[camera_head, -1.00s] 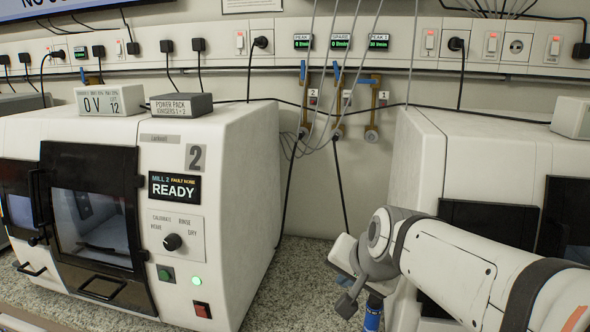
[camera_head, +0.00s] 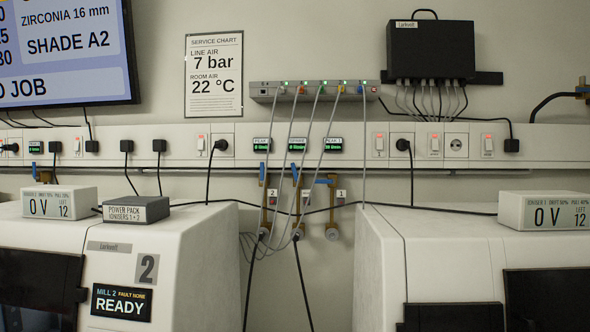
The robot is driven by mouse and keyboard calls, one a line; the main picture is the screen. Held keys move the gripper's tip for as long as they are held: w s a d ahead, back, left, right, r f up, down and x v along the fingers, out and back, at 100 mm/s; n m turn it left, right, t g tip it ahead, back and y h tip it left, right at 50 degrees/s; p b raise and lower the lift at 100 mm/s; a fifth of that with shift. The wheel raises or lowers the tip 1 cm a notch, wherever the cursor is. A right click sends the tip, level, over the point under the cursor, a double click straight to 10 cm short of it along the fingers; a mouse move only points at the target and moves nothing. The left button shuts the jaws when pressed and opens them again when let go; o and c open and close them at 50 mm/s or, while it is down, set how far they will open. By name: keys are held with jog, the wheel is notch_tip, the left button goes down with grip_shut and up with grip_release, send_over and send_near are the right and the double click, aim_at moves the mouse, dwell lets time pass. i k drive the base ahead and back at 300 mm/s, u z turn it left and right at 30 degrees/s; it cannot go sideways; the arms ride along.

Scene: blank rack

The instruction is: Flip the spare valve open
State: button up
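Three brass valves with blue lever handles stand side by side on the wall between the two mills. The left valve (camera_head: 263,205) and middle valve (camera_head: 296,208) have levers upright along their pipes, and a black hose runs down from each. The right valve (camera_head: 332,215) has its blue lever (camera_head: 324,181) lying level across its pipe, pointing left. No hose shows at its lower end, and a small tag beside it seems to read 1. No label naming a spare is readable. My gripper is outside the head view.
Mill 2 (camera_head: 150,250) stands at the left and another white mill (camera_head: 450,245) at the right, with a gap between them below the valves. Thin grey tubes hang from a grey manifold (camera_head: 312,91) in front of the valves. A black cable crosses the wall there.

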aim_at(293, 167)
jog(key=z, duration=2.05)
jog(key=k, duration=1.05)
jog(key=u, duration=1.7)
jog(key=i, duration=1)
jog(key=u, duration=0.05)
